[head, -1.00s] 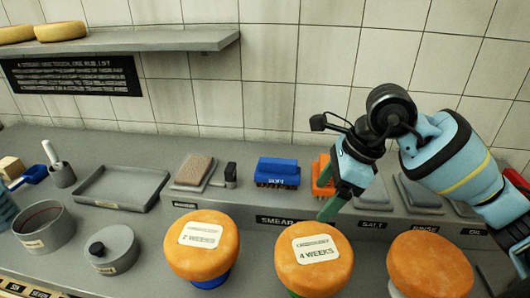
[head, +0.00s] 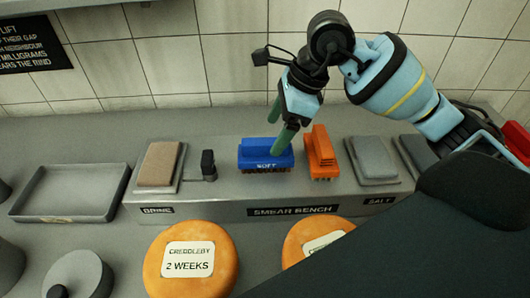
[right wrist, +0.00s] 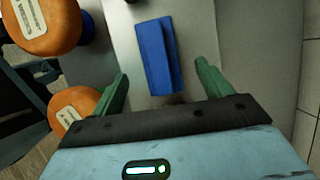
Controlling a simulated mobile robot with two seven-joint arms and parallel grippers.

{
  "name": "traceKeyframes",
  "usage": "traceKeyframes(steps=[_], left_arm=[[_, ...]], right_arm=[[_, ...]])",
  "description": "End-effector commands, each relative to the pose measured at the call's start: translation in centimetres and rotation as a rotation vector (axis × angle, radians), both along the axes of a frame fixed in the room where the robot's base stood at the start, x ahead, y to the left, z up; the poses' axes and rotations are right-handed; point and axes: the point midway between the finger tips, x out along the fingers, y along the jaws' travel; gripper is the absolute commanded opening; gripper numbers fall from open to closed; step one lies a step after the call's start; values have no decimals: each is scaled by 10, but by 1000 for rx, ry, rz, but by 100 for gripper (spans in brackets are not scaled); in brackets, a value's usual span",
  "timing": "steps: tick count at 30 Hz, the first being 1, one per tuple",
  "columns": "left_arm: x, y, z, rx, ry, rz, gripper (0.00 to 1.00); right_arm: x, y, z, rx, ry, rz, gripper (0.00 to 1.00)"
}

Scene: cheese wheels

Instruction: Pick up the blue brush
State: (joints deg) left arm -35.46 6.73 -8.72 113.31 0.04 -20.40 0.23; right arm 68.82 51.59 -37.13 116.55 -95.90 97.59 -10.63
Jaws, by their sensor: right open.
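The blue brush (head: 266,155), marked SOFT, stands bristles down on the smear bench (head: 230,207), just left of an orange brush (head: 320,152). My right gripper (head: 281,128) is open and empty, above and behind the blue brush in the head view, with one green finger overlapping it. In the right wrist view the blue brush (right wrist: 158,57) lies ahead of the open fingers (right wrist: 160,85), roughly centred between them and not held. My left gripper is out of view.
Cheese wheels (head: 190,264) stand in front of the bench. A brown block (head: 160,164) on a plate and a small dark clip (head: 208,165) are left of the brush. Grey pads (head: 373,158) are to the right. A tray (head: 70,192) lies at left.

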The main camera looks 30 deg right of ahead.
Motion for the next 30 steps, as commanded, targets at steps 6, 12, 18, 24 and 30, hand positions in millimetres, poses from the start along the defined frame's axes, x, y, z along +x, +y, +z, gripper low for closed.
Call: traceKeyframes(steps=[6, 12, 18, 24, 30], left_arm=[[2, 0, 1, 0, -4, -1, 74], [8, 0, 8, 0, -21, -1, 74], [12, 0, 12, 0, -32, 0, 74], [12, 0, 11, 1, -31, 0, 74], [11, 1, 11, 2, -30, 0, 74]], right_arm=[[2, 5, -11, 1, 0, 0, 78], [3, 15, -25, 2, 0, 3, 78], [8, 26, -49, 2, 1, 2, 78], [10, 29, -57, 1, -2, 0, 78], [10, 29, -57, 1, -2, 0, 78]])
